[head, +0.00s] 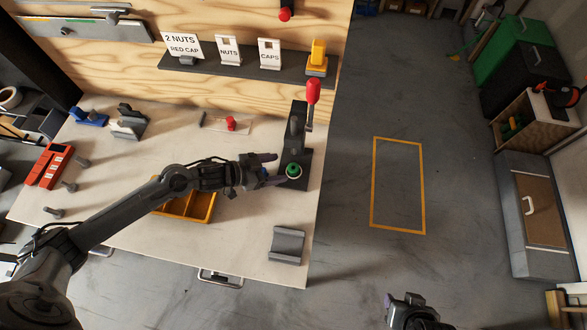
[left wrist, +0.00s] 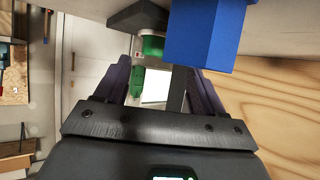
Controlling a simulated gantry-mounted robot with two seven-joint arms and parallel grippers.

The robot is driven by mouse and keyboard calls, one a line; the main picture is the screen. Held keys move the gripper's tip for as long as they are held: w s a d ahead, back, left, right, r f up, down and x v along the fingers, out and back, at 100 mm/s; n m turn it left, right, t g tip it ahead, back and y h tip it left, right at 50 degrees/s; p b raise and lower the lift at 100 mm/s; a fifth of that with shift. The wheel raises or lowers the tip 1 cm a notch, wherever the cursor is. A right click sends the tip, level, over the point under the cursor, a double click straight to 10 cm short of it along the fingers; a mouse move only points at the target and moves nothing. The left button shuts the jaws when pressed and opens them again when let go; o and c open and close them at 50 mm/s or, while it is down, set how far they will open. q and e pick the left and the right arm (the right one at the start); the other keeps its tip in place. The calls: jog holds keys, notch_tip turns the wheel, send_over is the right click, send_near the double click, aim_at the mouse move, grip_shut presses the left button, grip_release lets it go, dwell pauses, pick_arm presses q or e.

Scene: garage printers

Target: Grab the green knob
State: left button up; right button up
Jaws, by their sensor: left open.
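The green knob (head: 293,170) sits on the dark base of the red-handled press (head: 297,133) at the right side of the workbench. My left gripper (head: 277,168) is open just left of the knob, its fingers pointing toward it. In the left wrist view the green knob (left wrist: 152,45) is just beyond the fingertips of my left gripper (left wrist: 158,70), and nothing is held. My right gripper (head: 408,308) is low in the head view, over the floor and away from the bench; its jaws are unclear.
A yellow bin (head: 190,206) lies partly under my left arm. A grey cradle-shaped block (head: 287,245) is near the bench's front right. The red lever (head: 313,91) rises behind the knob. A blue block (left wrist: 208,28) shows close beside the knob in the left wrist view.

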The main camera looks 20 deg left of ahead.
aim_at(291, 168)
pick_arm(q)
jog(key=shift+w+d+f, duration=0.25)
jog(key=shift+w+d, duration=0.05)
jog(key=shift+d, duration=0.15)
jog(key=x, duration=0.4)
jog(key=shift+s+d, duration=0.2)
jog(key=c, duration=1.2)
jog(key=shift+r, duration=0.1)
